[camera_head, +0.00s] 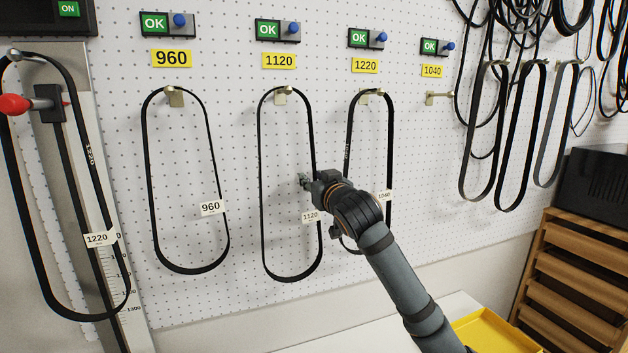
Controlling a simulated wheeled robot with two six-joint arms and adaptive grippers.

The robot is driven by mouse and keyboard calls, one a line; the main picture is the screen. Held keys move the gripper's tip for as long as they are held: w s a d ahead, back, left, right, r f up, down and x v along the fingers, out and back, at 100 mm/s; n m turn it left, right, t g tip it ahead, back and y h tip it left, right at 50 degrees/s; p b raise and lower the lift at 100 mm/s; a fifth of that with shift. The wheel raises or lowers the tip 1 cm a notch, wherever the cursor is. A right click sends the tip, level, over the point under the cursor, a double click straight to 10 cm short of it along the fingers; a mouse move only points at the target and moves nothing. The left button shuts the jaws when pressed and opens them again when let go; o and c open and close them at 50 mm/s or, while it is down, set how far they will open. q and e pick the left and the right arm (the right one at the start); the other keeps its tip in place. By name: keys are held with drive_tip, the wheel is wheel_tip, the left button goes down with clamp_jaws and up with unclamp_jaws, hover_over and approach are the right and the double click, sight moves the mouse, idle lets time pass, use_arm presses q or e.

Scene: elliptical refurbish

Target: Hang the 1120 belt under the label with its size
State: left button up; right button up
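The 1120 belt (260,180) is a long black loop with a white 1120 tag (311,216). It hangs on the hook (281,97) under the yellow 1120 label (279,61). My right gripper (303,181) is at the belt's right strand, with its fingertips pointing left. Its small fingers do not show whether they are open, shut or touching the belt. My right wrist hides part of the belt to the right. My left gripper is not in view.
A 960 belt (149,200) hangs under the 960 label. A belt tagged 1040 (390,150) hangs under the 1220 label (365,66). The hook (438,97) under the 1040 label is bare. A 1220-tagged belt (20,210) hangs at the left fixture.

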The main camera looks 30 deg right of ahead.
drive_tip(key=shift+s, duration=0.15)
drive_tip(key=v, duration=0.6)
drive_tip(key=shift+d+r, duration=0.1)
drive_tip(key=shift+d, duration=0.15)
drive_tip(key=shift+s+a, duration=0.4)
drive_tip(key=shift+s, duration=0.15)
